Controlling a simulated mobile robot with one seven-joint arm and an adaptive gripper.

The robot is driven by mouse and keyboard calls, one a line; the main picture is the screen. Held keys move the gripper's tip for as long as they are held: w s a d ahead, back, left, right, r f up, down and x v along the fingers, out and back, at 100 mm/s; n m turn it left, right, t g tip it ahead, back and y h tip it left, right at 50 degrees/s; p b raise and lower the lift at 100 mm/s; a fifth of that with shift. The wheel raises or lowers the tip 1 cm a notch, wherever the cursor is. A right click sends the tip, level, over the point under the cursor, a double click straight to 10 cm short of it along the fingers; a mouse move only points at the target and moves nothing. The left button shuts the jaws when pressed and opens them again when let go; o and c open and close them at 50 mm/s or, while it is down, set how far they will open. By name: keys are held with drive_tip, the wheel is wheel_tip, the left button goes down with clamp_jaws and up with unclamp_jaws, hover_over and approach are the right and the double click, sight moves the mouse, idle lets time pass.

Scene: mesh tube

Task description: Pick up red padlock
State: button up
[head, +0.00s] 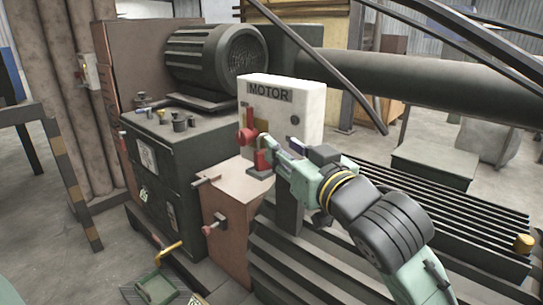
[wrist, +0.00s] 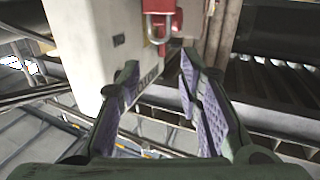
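The red padlock (head: 261,162) is at the lower front of the white MOTOR box, its shackle upward in the head view. In the wrist view the padlock (wrist: 161,8) is at the top edge, partly cut off, with its pale metal shackle pointing down in the picture. My gripper (head: 269,152) reaches from the right, close to the padlock in the head view. In the wrist view my gripper (wrist: 158,68) is open, with nothing between its purple-padded fingers. The padlock lies just past the fingertips, roughly in line with the gap. I cannot tell whether any finger touches it.
The white MOTOR box (head: 292,110) stands right behind the padlock, with a red switch (head: 246,135) on its front. A brown cabinet (head: 232,200) with handles is below. A dark machine (head: 180,160) stands left, and ribbed dark machinery (head: 440,205) lies right, under my arm.

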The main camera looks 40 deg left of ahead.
sight(264, 134)
drive_tip(key=p+x, duration=0.1)
drive_tip(key=x, duration=0.3)
drive_tip(key=p+x, duration=0.1)
drive_tip(key=x, duration=0.3)
drive_tip(key=shift+f, duration=0.25)
clamp_jaws()
